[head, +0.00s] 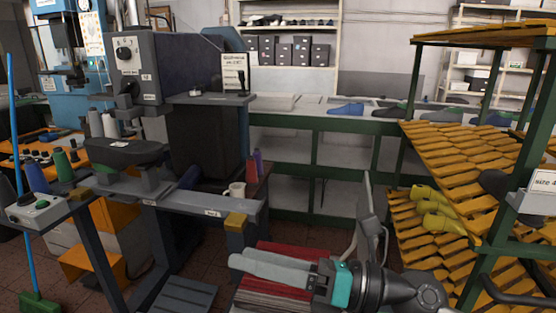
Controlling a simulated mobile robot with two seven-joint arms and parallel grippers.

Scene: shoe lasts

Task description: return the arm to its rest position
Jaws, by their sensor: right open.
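My right gripper (238,261) is low in the middle of the head view, with its pale grey fingers pointing left. It is open, and I see nothing held in it. The teal band (342,284) and dark wrist of my right arm (395,288) come in from the lower right. The gripper shows in front of a stack of red sheets (285,293), which it partly hides. I cannot tell the gap between them. My left gripper is not in view.
A wooden slatted rack (440,150) with yellow lasts (432,205) stands at the right. A machine (160,75) on a grey bench, with a white mug (237,189), is at the left. A long green-framed bench (310,117) runs behind, bearing a blue last (347,109).

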